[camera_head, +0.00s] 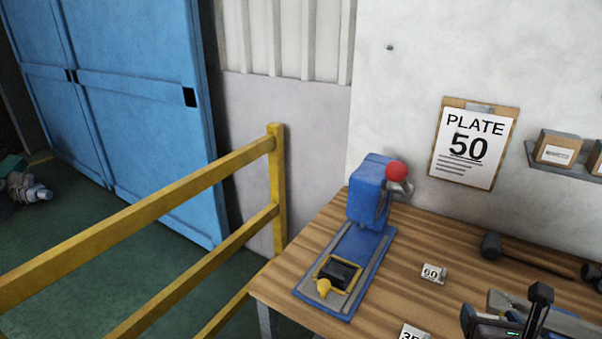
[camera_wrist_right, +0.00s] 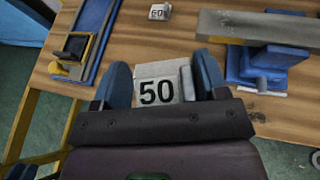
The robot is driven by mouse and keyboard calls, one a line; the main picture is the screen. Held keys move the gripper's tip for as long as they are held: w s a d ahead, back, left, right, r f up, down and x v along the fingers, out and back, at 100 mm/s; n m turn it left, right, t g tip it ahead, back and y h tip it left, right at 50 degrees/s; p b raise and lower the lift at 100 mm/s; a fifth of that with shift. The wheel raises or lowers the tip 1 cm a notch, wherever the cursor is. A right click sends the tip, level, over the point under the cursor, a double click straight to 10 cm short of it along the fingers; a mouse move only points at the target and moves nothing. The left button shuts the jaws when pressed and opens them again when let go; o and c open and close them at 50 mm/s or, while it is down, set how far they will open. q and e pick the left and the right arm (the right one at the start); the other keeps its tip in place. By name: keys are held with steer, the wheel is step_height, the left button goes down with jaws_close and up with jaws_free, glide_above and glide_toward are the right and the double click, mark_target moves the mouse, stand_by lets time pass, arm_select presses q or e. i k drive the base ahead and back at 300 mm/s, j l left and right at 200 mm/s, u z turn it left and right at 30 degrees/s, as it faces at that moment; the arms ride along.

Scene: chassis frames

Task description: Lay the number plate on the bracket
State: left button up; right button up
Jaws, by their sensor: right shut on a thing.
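My right gripper (camera_wrist_right: 165,83) is shut on a pale number plate (camera_wrist_right: 157,92) marked 50. The plate shows between its two blue fingertips, and a small grey block stands at the plate's right side. In the head view the gripper is only partly in frame at the lower right, and the plate cannot be made out there. I cannot tell for sure which part is the bracket. A grey bar (camera_wrist_right: 240,28) rests over a blue stand (camera_wrist_right: 262,65) to the right of the gripper in the wrist view. My left gripper is not in view.
A blue press (camera_head: 367,205) with a red knob has a yellow-framed holder (camera_head: 321,268). Plates marked 60 (camera_head: 433,273) and 35 (camera_head: 413,333) lie on the table (camera_head: 280,278). A clipboard (camera_head: 472,143) reads PLATE 50. A yellow rail (camera_head: 278,190) stands left.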

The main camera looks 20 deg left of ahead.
mark_target(337, 272)
steer(key=k+l, duration=0.1)
steer(key=k, duration=0.6)
steer(key=k+u, duration=0.4)
steer(key=k, duration=0.15)
steer(key=u, duration=3.7)
